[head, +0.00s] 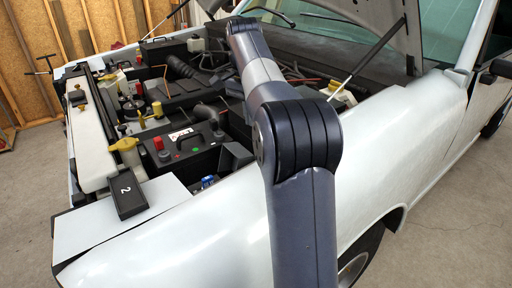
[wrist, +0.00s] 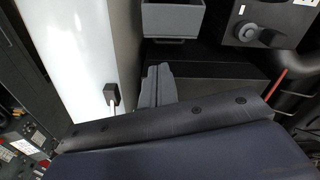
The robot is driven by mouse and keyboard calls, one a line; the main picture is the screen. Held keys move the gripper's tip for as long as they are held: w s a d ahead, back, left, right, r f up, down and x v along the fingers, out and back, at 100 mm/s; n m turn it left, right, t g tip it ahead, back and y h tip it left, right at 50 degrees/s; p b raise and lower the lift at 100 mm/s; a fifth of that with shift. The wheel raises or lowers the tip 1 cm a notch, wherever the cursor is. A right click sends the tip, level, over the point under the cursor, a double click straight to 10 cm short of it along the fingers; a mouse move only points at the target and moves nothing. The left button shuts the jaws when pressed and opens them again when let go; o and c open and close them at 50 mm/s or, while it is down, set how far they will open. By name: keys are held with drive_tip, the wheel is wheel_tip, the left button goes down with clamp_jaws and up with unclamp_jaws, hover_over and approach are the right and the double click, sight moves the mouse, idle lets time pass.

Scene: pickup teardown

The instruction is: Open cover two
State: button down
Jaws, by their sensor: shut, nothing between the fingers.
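In the head view my arm reaches over the fender to the far side of the bay, and the gripper is hidden.
The engine bay holds a black battery (head: 185,146) with a red cap, hoses and boxes. Prop rods (head: 370,58) hold up the hood. The wrist view shows an open-topped dark box (wrist: 172,20), a box with a round knob (wrist: 268,37) and a white panel (wrist: 75,55).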

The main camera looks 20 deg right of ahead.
sight(248, 151)
wheel_tip(248, 151, down, 10)
drive_tip(key=m, duration=0.3)
drive_tip(key=shift+d+m, duration=0.3)
drive_tip(key=shift+w+a+f, duration=0.1)
idle(0.4)
drive_tip(key=shift+a+r+h+b, duration=0.4)
drive_tip(key=shift+a+h+b, duration=0.15)
drive_tip(key=shift+h, duration=0.55)
drive_tip(key=shift+a+r+t, duration=0.3)
drive_tip(key=shift+r, duration=0.1)
drive_tip(key=shift+s+a+p, duration=0.2)
drive_tip(key=shift+p, duration=0.15)
drive_tip(key=shift+r, duration=0.15)
